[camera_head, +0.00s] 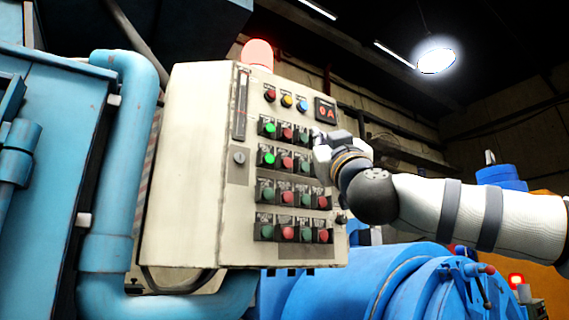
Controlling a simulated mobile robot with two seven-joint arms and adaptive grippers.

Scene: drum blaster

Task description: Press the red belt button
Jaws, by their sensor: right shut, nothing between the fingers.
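A beige control panel (190,150) stands in the middle of the head view, with rows of green and red buttons on its face. Red buttons show in the top row (286,134), the second row (287,163), the third row (287,197) and the bottom row (288,233). Their labels are too small to read, so I cannot tell which is the belt button. My right gripper (318,139) is shut and empty at the panel's right side, by the upper two rows. It hides the right end of those rows. I cannot tell if it touches the panel. My left gripper is not in view.
A red beacon (257,54) tops the panel. A blue pipe (115,160) runs at left, and blue drum machinery (370,285) lies below right. Free air lies right of the panel, above my arm.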

